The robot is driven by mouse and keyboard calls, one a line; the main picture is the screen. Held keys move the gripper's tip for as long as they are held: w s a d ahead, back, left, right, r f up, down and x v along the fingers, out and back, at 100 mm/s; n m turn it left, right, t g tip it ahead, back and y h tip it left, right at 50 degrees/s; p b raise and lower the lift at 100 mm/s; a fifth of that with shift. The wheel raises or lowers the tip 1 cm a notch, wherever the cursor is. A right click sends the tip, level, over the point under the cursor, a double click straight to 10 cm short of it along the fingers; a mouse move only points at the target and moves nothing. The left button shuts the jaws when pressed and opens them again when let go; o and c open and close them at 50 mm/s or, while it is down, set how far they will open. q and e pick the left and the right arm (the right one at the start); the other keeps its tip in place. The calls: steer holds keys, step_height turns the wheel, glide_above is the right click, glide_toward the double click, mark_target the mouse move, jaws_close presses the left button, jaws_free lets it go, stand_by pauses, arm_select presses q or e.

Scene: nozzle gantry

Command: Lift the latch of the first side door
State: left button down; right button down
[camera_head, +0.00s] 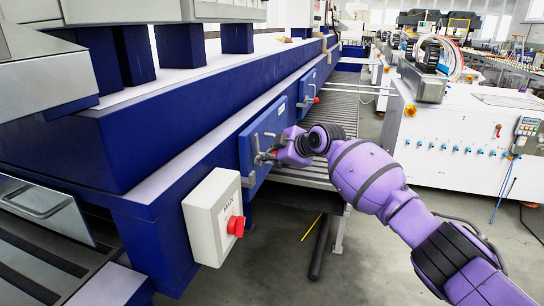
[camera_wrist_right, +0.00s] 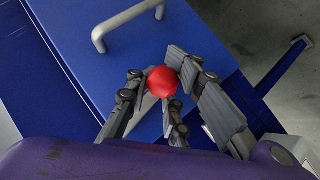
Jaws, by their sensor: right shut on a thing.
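The first side door (camera_head: 250,142) is a blue panel on the side of the long blue machine, left of centre in the head view. In the right wrist view, its blue face (camera_wrist_right: 140,48) carries a grey bar handle (camera_wrist_right: 127,24). The latch has a round red knob (camera_wrist_right: 162,81). My right gripper (camera_head: 273,153) is at the door, its grey fingers shut around the knob in the right wrist view. The latch's lever is mostly hidden by the fingers. The door looks closed. My left gripper is not in view.
A second side door (camera_head: 307,90) lies farther along. White cabinets (camera_head: 450,140) stand to the right across a grey floor aisle (camera_head: 385,240).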

steer(key=shift+w+r, duration=0.1)
steer(key=shift+r, duration=0.2)
steer(key=c, duration=1.7)
jaws_free()
steer(key=shift+c, duration=0.2)
steer(key=shift+o, duration=0.3)
steer(key=shift+a+f, duration=0.1)
steer(key=shift+f, duration=0.15)
steer(key=shift+s+d+r, duration=0.25)
steer(key=shift+s+d, duration=0.15)
steer(key=v, duration=1.1)
steer(key=shift+a, duration=0.15)
